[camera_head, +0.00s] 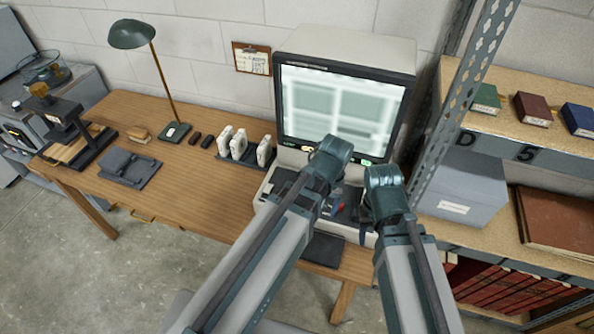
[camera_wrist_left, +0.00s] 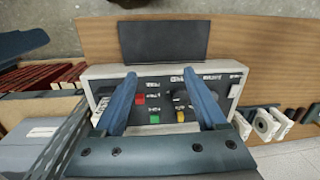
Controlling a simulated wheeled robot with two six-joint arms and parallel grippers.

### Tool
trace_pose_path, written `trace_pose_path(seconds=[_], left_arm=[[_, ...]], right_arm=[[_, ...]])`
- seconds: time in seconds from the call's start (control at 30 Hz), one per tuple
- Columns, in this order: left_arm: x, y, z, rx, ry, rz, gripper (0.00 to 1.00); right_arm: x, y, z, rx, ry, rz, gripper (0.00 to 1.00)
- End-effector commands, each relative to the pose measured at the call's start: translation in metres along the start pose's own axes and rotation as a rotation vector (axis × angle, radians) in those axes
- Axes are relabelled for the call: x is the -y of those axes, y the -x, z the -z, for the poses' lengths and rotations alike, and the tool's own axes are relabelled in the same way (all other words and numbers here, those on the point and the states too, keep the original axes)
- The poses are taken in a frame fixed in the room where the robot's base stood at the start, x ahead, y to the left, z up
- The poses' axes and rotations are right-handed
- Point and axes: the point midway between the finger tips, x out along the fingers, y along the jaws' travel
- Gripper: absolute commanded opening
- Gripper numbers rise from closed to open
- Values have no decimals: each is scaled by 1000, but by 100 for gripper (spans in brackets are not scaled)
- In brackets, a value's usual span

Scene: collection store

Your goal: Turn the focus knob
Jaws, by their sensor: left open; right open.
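The reader (camera_head: 345,50) stands at the right end of the desk, its lit screen (camera_head: 340,105) showing a blurred page. Its control panel (camera_wrist_left: 150,85) is in the left wrist view, with a red button (camera_wrist_left: 140,99), a green button (camera_wrist_left: 154,118), a black knob (camera_wrist_left: 181,98) and a yellow knob (camera_wrist_left: 180,115). The labels are too small to tell which is the focus knob. My left gripper (camera_wrist_left: 159,74) is open over the panel, its right finger close beside the black knob; contact cannot be told. My right gripper (camera_head: 364,224) is open near the panel's right side, partly hidden by its wrist.
White film boxes (camera_head: 239,146) stand left of the reader. A lamp (camera_head: 132,34), a dark flat case (camera_head: 130,168) and a stand (camera_head: 62,125) are farther left. A metal shelf post (camera_head: 455,100) and a grey box (camera_head: 460,190) are close on the right.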

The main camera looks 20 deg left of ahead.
Motion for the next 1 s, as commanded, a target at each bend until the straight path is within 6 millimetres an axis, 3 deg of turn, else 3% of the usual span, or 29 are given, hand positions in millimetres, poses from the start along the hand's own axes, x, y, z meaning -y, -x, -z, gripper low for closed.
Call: trace_pose_path(seconds=[0.03,0.1,0.2,0.33,0.53,0.77,1.0], left_arm=[[16,5,32,1,151,-11,74],[40,7,61,4,365,-28,74],[75,9,95,8,645,-49,74],[113,10,124,16,919,-71,74],[139,10,138,23,1099,-84,74],[138,7,137,23,1107,-84,74],[137,-9,138,22,1105,-84,74]], right_arm=[[0,6,0,0,0,0,50],[-1,9,0,0,0,0,50],[-1,13,-1,0,1,0,50],[-2,17,-1,0,1,0,50],[-2,18,-1,0,1,0,50],[-2,16,-1,0,1,0,50],[0,-1,0,0,0,0,50]])
